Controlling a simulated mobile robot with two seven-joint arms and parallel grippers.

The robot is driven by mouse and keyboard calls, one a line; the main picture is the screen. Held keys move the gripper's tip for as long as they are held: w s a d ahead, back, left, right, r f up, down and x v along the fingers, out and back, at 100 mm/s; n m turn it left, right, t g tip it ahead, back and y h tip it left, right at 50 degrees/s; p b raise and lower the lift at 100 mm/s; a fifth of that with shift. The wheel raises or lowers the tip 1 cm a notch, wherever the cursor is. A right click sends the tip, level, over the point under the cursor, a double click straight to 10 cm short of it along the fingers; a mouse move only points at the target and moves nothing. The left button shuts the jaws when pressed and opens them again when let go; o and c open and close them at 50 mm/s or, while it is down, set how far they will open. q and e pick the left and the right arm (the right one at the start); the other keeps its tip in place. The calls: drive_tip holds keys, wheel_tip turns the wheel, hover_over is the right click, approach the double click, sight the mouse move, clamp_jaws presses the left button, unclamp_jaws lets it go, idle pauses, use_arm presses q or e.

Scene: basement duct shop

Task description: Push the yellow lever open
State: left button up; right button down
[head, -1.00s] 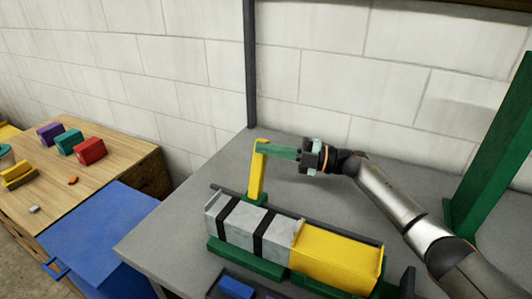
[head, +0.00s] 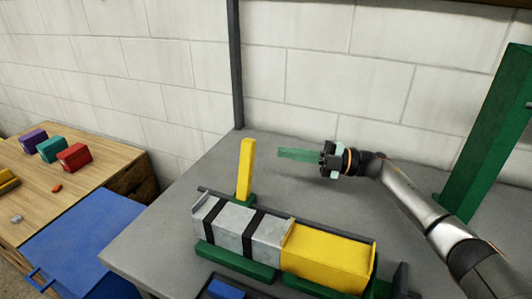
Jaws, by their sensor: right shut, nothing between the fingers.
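The yellow lever (head: 245,170) stands nearly upright, leaning slightly right at its top. It rises from a green base behind the left end of a grey and yellow duct assembly on the grey table. My right gripper (head: 281,154) is to the right of the lever, near the height of its upper half in the picture. Its green fingers are shut with nothing between them and point left at the lever. A clear gap shows between fingertips and lever. My left gripper is not in view.
The grey duct piece with black bands (head: 228,224) and the yellow box (head: 326,257) lie along the table front. A green post (head: 487,135) stands right. A wooden bench (head: 40,190) holds coloured blocks at left. The table (head: 215,163) is clear around the lever's left.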

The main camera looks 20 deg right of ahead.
drive_tip(key=v, duration=0.4)
drive_tip(key=shift+s+d+r+b, duration=0.1)
drive_tip(key=shift+s+b, duration=0.2)
